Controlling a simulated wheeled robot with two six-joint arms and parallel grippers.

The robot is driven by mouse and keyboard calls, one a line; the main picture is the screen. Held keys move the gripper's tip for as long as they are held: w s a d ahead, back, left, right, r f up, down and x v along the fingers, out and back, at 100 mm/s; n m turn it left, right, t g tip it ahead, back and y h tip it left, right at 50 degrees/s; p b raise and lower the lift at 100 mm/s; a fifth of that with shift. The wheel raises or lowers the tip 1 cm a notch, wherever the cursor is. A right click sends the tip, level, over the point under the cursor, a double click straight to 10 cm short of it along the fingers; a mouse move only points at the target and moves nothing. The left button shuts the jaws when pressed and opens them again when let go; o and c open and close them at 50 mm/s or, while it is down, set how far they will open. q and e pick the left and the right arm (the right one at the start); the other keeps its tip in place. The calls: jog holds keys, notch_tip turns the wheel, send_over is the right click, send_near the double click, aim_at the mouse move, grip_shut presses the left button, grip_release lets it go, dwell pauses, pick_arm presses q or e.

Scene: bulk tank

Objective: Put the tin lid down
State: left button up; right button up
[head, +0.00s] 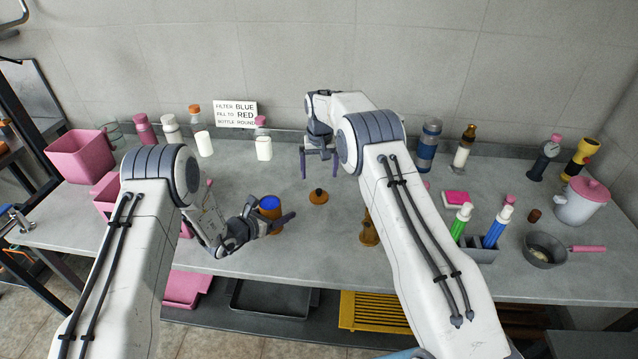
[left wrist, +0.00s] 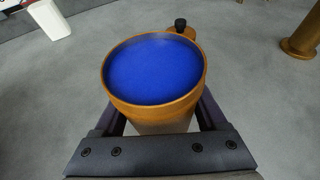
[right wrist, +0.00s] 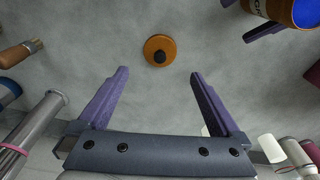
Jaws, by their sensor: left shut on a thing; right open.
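The tin lid (head: 318,196) is a round orange-brown disc with a dark knob. It lies flat on the grey counter, knob up, and also shows in the right wrist view (right wrist: 160,50). My right gripper (head: 319,172) is open and empty, just behind the lid and apart from it. My left gripper (head: 270,222) is shut on the orange-brown tin (left wrist: 120,105), which is open at the top and shows blue contents. The tin stands left of the lid. Whether its base touches the counter is hidden.
A brass-coloured object (head: 369,232) stands right of the lid, partly behind my right arm. White cups (head: 264,149) and bottles line the back. A pen rack (head: 478,248), a pan (head: 545,250) and a pink-lidded pot (head: 582,203) are at right. The counter around the lid is clear.

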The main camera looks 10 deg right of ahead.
jog(key=shift+s+a+r, duration=0.1)
jog(key=shift+s+r, duration=0.1)
jog(key=shift+r, duration=1.45)
jog(key=s+a+r+n, duration=0.2)
jog(key=s+a+r, duration=0.25)
jog(key=s, duration=0.35)
jog(key=s+a+r+n+y, duration=0.1)
jog(key=s+a+r, duration=0.35)
jog(key=s, duration=0.25)
jog(key=s+a+r+n, duration=0.25)
jog(key=s+a, duration=0.25)
jog(key=s, duration=0.3)
jog(key=s+d+n, duration=0.1)
jog(key=s+d, duration=0.1)
jog(key=s, duration=1)
jog(key=s+d+f+n+g, duration=0.1)
jog(key=s+n, duration=0.1)
jog(key=s, duration=1.1)
jog(key=shift+d+f, duration=0.25)
jog(key=shift+d, duration=0.15)
